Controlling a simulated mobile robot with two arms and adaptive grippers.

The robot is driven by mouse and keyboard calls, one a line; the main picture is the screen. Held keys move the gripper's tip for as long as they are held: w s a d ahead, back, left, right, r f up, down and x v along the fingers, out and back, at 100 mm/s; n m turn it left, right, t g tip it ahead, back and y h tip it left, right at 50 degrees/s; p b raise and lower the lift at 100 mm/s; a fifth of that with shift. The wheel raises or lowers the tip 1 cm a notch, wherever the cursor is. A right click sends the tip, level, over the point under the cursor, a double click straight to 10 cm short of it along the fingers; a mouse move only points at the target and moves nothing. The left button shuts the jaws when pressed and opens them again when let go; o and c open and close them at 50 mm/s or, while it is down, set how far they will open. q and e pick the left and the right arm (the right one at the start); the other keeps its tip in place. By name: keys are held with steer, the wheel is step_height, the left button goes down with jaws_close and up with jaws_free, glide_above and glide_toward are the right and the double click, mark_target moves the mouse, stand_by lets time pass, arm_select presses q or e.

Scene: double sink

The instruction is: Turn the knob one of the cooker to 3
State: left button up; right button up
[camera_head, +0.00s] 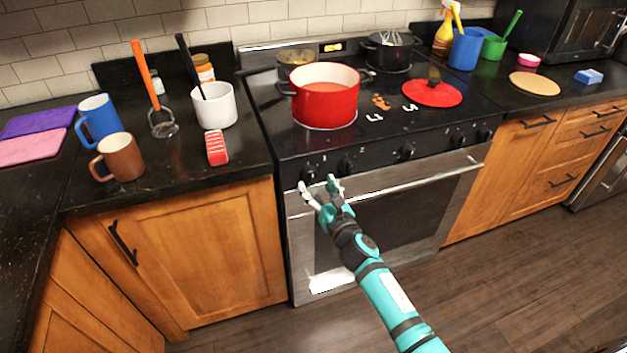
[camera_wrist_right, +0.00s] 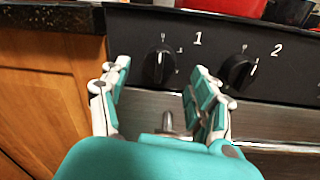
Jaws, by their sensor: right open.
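The cooker (camera_head: 375,140) has a black front panel with several black knobs above a steel oven door. Knob one (camera_wrist_right: 160,66) is the leftmost, beside a white "1"; in the head view it shows small (camera_head: 308,174) just above my gripper. Knob two (camera_wrist_right: 238,70) is to its right, beside a "2". My right gripper (camera_head: 318,184) is open and empty in front of the panel's left end. In the right wrist view its fingers (camera_wrist_right: 160,82) are spread to either side of knob one, apart from it. My left gripper is out of view.
The oven handle (camera_head: 420,180) runs across the door, close to my right gripper. A red pot (camera_head: 325,103) stands on the cooktop above the knobs. A red-and-white item (camera_head: 216,148) and a brown mug (camera_head: 121,158) are on the left counter.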

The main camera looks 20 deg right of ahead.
mark_target(310, 176)
steer(key=shift+w+a, duration=0.15)
steer(key=shift+w, duration=1.3)
steer(key=shift+c, duration=0.4)
steer(key=c, duration=1.1)
